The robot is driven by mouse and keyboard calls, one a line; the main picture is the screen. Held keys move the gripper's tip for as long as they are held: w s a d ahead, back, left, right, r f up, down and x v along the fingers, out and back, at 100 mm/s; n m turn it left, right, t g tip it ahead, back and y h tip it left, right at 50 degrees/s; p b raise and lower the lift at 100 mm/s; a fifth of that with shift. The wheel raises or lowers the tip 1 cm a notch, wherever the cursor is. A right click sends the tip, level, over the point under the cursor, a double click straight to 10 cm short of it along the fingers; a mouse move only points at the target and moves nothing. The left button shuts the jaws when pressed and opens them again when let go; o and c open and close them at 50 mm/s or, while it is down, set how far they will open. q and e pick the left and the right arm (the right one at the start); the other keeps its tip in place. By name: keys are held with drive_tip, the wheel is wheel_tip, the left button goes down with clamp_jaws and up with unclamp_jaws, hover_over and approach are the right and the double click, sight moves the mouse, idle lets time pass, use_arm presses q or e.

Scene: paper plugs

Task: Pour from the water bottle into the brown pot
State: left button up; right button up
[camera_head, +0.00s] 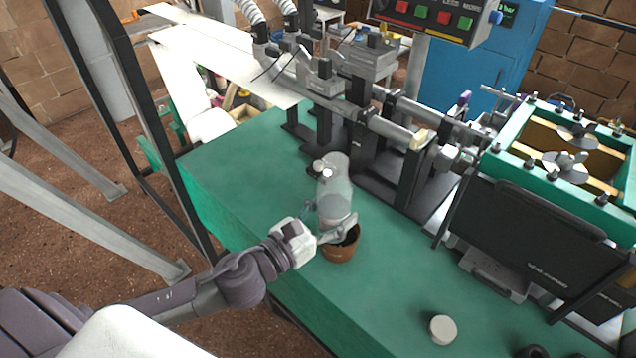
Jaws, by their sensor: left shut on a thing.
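The water bottle (336,181) is clear and see-through, and stands out above the green table in the middle of the view. My left gripper (327,222) is shut on its lower part. The bottle looks close to upright, with a slight lean that I cannot judge exactly. The brown pot (341,251) sits on the table just in front of the bottle, with its dark opening partly covered by my gripper's finger. I cannot tell how high the bottle is above the table. My right gripper is not in view.
The green table (390,300) is clear to the left and front. Grey machinery (375,110) stands behind the bottle. A black laptop-like screen (530,235) is at the right, beside a green-framed machine (500,150).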

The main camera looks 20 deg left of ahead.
sight(318, 206)
use_arm(q)
drive_tip(key=shift+w+a+r+m+h, duration=0.2)
drive_tip(key=shift+w+a+r, duration=0.15)
drive_tip(key=shift+w, duration=0.25)
drive_tip(key=shift+w+a+r+m+h, duration=0.1)
drive_tip(key=shift+w+a+r+h, duration=0.15)
drive_tip(key=shift+w+a, duration=0.3)
use_arm(e)
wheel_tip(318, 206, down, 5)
drive_tip(key=b, duration=0.5)
use_arm(q)
drive_tip(key=f+g+p, duration=0.1)
drive_tip(key=p, duration=0.2)
drive_tip(key=a+f+m+p, duration=0.1)
drive_tip(key=p, duration=0.2)
drive_tip(key=shift+s+a+f+g, duration=0.15)
drive_tip(key=shift+s+f+g, duration=0.1)
drive_tip(key=shift+g, duration=0.15)
drive_tip(key=shift+f, duration=0.45)
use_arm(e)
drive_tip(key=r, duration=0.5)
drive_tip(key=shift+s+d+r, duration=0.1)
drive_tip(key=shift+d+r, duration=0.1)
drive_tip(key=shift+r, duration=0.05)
use_arm(q)
drive_tip(key=shift+s+a+r+y, duration=0.15)
drive_tip(key=shift+a+y, duration=0.2)
drive_tip(key=shift+m, duration=0.3)
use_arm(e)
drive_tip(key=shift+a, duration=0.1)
